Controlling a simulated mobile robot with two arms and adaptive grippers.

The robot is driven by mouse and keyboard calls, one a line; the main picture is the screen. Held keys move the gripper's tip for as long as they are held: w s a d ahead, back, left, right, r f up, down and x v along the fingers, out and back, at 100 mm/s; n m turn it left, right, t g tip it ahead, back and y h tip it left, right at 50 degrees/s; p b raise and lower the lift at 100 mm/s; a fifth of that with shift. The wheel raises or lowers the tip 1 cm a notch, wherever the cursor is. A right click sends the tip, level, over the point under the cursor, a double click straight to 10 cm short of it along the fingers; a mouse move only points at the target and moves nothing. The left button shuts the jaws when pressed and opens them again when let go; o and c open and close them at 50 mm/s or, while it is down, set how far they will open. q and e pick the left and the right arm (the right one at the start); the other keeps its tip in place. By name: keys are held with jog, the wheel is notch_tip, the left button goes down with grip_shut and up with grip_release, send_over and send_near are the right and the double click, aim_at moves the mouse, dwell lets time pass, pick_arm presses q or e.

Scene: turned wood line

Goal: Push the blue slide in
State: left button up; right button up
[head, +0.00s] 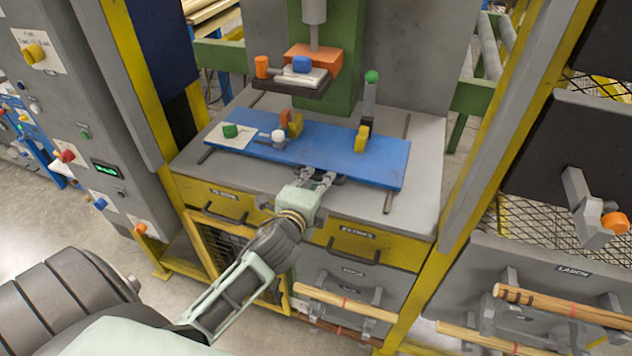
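The blue slide (345,153) is a flat blue plate lying on the grey machine table (420,180), with its front edge near the table's front. A dark handle (338,181) sits at the middle of that edge. My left gripper (319,174) is at the handle, with its two fingers apart and nothing clearly held between them. Whether the fingers touch the handle is too small to tell. My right gripper is not in view.
On the slide are yellow clamps (362,138), a white knob (278,136) and a pale plate with a green button (230,131). An orange press head (314,60) hangs above the back. Drawers (365,245) lie below, and wooden rods (345,303) stick out there.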

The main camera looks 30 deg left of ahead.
pick_arm(q)
jog(key=shift+o, duration=0.6)
jog(key=shift+w, duration=0.2)
jog(key=v, duration=1.2)
